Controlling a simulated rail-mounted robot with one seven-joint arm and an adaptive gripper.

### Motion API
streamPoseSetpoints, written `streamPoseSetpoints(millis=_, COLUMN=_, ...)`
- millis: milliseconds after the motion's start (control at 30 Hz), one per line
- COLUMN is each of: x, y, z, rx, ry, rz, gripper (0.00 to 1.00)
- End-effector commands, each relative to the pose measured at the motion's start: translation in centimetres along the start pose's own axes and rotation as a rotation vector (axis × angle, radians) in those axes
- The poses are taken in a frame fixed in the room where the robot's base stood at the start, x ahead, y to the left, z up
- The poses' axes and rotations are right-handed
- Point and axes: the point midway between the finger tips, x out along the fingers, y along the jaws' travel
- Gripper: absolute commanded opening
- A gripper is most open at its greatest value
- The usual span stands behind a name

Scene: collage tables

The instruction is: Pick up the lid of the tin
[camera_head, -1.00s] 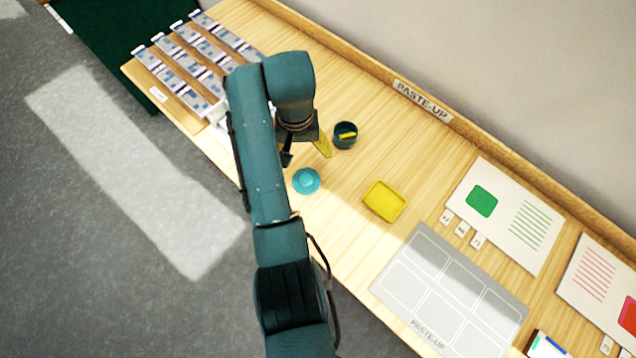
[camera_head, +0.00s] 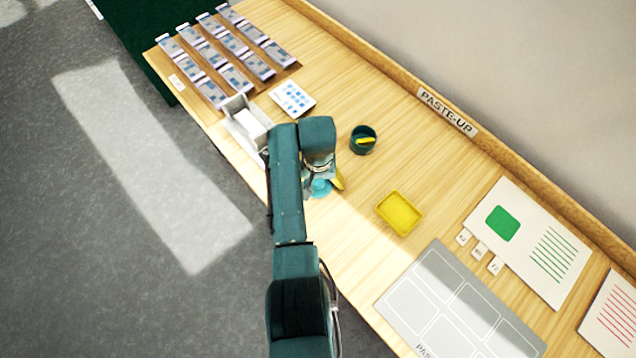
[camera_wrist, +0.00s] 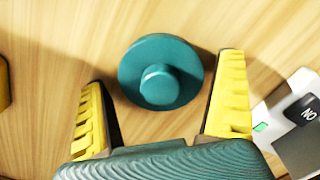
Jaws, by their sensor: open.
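The lid, a round teal disc with a raised knob, lies flat on the wooden table in the wrist view (camera_wrist: 183,58). In the head view the lid (camera_head: 320,187) is partly covered by my arm. My gripper (camera_wrist: 165,72) is open, its two yellow ridged fingers spread to the left and right of the lid, with nothing held. In the head view a yellow finger of my gripper (camera_head: 338,181) shows beside the lid.
A yellow tray (camera_head: 400,213) and a grey layout board (camera_head: 408,297) lie to the right. A white device (camera_wrist: 278,112) with a dark "NO" piece is close by the right finger. A white holder (camera_head: 238,118) and a card (camera_head: 292,98) lie to the left.

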Motion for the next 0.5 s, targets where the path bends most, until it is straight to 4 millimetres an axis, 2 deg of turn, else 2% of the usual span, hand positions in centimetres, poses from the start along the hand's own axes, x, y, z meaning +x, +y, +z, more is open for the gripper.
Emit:
streamPoseSetpoints(millis=167, x=-0.16, y=-0.02, z=-0.1, rx=0.0, ry=0.003, rz=0.0, gripper=1.0)
streamPoseSetpoints(millis=400, x=-0.16, y=-0.02, z=-0.09, rx=0.0, ry=0.003, rz=0.0, gripper=0.54)
streamPoseSetpoints(millis=500, x=-0.15, y=-0.02, z=-0.09, rx=0.0, ry=0.003, rz=0.0, gripper=0.53)
